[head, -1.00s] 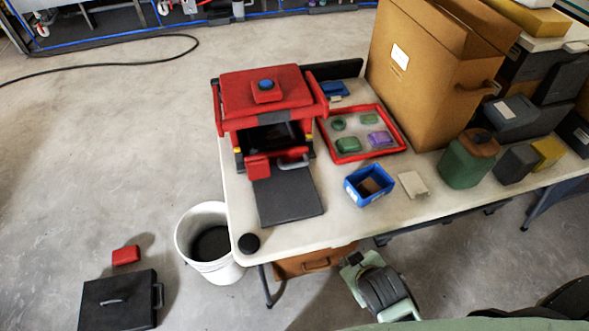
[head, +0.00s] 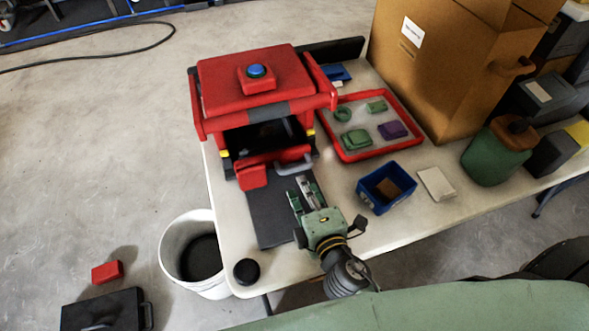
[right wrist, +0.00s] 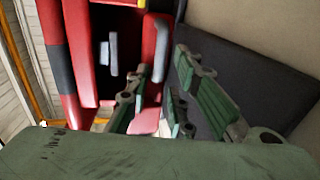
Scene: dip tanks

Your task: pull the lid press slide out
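The lid press (head: 255,95) is a red machine with a blue button on top, at the back left of the table. Its slide (head: 262,167) shows at the front opening as a red front with a grey bar handle (head: 294,167). The handle also shows upright in the right wrist view (right wrist: 113,52). My right gripper (head: 303,188) is open and empty over the dark plate, just in front of the handle and apart from it. My left gripper is not in view.
A dark plate (head: 268,222) lies before the press. To the right are a red-rimmed tray (head: 347,157) with green and purple pieces, a blue bin (head: 373,203), a white card (head: 436,184) and a large cardboard box (head: 420,80). A black puck (head: 246,271) sits at the front corner.

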